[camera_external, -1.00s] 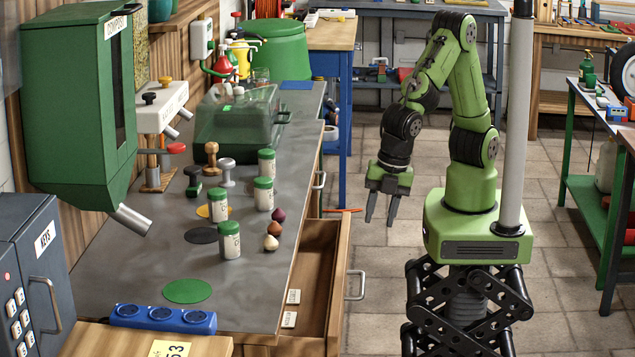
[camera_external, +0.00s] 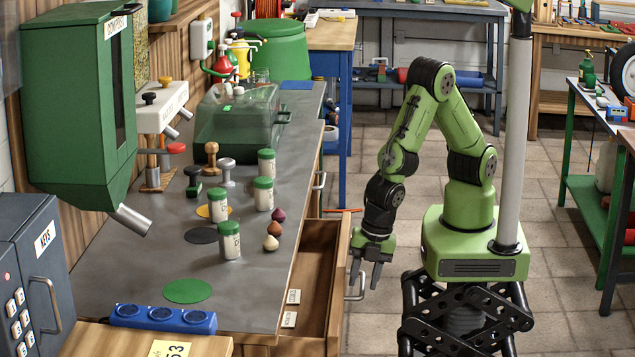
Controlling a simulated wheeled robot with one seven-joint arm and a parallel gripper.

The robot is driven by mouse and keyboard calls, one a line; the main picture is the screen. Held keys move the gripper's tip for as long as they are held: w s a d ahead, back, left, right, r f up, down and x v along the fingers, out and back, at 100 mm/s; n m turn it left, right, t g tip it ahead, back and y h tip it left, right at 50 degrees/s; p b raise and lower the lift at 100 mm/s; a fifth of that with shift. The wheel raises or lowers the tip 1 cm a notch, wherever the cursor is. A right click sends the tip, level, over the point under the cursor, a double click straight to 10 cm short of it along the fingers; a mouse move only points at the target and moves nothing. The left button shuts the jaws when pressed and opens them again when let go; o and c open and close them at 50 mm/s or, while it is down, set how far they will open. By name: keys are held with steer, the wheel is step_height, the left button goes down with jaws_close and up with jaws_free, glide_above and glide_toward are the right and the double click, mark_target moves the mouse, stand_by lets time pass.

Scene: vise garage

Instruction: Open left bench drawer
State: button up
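The wooden bench drawer (camera_external: 318,258) on the near side of the grey-topped bench stands pulled out, with an inside that looks mostly empty. Its metal handle (camera_external: 358,286) is on the front panel, facing right. My gripper (camera_external: 365,281) points down beside the front panel, right at the handle in the picture. Its two fingers are spread apart, and I cannot tell whether they touch the handle. A farther bench handle (camera_external: 320,181) shows on the bench front beyond the open drawer.
The bench top (camera_external: 150,260) carries several green-lidded jars (camera_external: 229,240), small knobs and a green disc. A red-handled bar (camera_external: 343,210) sticks out at the drawer's far end. Floor to the right of my base is free. A green-framed table (camera_external: 590,190) stands at right.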

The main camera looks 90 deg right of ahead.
steer(key=shift+c, duration=0.3)
jaws_close()
steer(key=s+b, duration=0.1)
steer(key=s, duration=1.2)
steer(key=shift+s+b, duration=0.15)
steer(key=shift+b, duration=0.25)
steer(key=shift+o, duration=0.3)
jaws_free()
steer(key=shift+r, duration=0.1)
